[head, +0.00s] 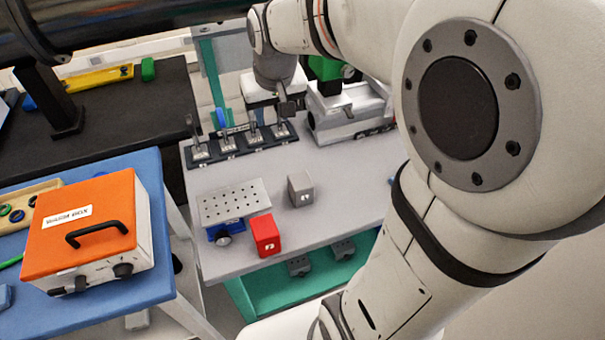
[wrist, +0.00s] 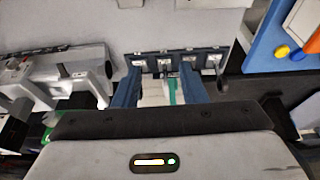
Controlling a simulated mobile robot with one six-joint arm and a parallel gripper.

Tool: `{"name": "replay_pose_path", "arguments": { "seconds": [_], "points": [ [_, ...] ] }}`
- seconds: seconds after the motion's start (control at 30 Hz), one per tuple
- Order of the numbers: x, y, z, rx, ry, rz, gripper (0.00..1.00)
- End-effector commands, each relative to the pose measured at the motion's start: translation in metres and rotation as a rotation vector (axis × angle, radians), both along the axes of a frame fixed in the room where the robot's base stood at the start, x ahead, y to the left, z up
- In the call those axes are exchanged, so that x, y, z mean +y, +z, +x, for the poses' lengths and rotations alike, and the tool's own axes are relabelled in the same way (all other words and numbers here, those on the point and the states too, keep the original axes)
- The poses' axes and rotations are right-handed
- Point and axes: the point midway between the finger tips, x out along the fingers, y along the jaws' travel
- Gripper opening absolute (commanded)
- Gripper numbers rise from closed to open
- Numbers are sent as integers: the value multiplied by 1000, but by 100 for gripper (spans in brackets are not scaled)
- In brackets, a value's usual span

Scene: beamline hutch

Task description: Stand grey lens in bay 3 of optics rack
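The optics rack (head: 238,144) is a dark strip with several pale bays and upright posts, near the far left edge of the grey table. A blue round piece (head: 221,117) stands at its second position from the left. My gripper (head: 288,108) is above the rack's right end. In the wrist view the rack (wrist: 176,61) lies just beyond my fingers. The fingers (wrist: 159,80) are wide apart, with pale and teal surfaces showing between them and no clear grip on anything. I cannot pick out the grey lens for certain; bay numbers are unreadable.
A grey-white instrument (head: 342,113) stands right of the rack, close to my gripper. A perforated plate (head: 233,201), a red block (head: 265,235) and a grey block (head: 301,188) are nearer. An orange box (head: 85,225) is on the blue table at left. The table's middle is clear.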

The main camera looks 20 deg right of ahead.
Motion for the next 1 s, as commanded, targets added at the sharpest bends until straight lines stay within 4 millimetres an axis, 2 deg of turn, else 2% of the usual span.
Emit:
{"name": "replay_pose_path", "arguments": {
  "seconds": [0.03,0.2,0.3,0.4,0.53,1.0],
  "points": [
    [0,1,-29,3,0,0,38],
    [0,-12,-107,29,0,0,38],
    [0,-21,-138,41,0,0,38],
    [-3,-28,-156,49,-1,-1,38],
    [-4,-32,-165,54,-2,0,38],
    [-4,-32,-165,54,-1,-1,38]
  ]
}}
